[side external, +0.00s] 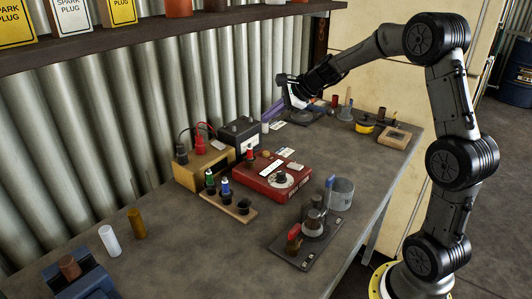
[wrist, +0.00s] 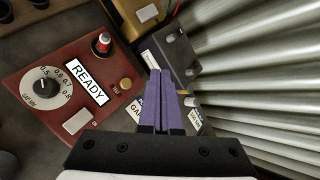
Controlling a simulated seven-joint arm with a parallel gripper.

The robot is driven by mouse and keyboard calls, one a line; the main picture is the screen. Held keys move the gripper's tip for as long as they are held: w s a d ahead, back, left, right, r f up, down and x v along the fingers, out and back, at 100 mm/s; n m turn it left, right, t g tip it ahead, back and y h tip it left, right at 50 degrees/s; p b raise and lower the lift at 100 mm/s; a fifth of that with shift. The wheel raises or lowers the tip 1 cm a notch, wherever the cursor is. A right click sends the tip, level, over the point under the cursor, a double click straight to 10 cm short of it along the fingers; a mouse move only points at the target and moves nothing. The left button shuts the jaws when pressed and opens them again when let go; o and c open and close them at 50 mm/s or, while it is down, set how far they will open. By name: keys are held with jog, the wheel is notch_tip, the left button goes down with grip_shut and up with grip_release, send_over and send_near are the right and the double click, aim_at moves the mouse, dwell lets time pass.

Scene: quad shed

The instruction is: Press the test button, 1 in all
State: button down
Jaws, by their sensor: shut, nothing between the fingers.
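The red tester box (side external: 277,187) stands on the bench and also shows at the left of the wrist view (wrist: 28,118). Its top carries a READY display (wrist: 86,81), a numbered dial (wrist: 45,87), a pale square (wrist: 78,121) and a round brass button (wrist: 125,83) with a small label beside it, too blurred to read surely. The brass button also shows in the side view (side external: 266,153). My gripper (wrist: 160,72) has purple fingers, shut and empty. In the side view my gripper (side external: 269,114) is beyond the box, above the bench, apart from the button.
A dark box (wrist: 172,52) stands near the fingertips in the wrist view. A red-topped plug (wrist: 103,42) stands upright on the tester. A wooden plug stand (side external: 228,207) is in front, and a grey tin (side external: 341,194) is to the right. Corrugated wall (side external: 105,110) borders the bench.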

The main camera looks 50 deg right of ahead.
aim_at(266, 154)
jog(key=shift+d, duration=0.1)
dwell(0.3)
jog(key=shift+f, duration=4.4)
jog(key=shift+f, duration=0.4)
jog(key=shift+s+f, duration=0.1)
jog(key=shift+f, duration=0.4)
jog(key=shift+r, duration=0.9)
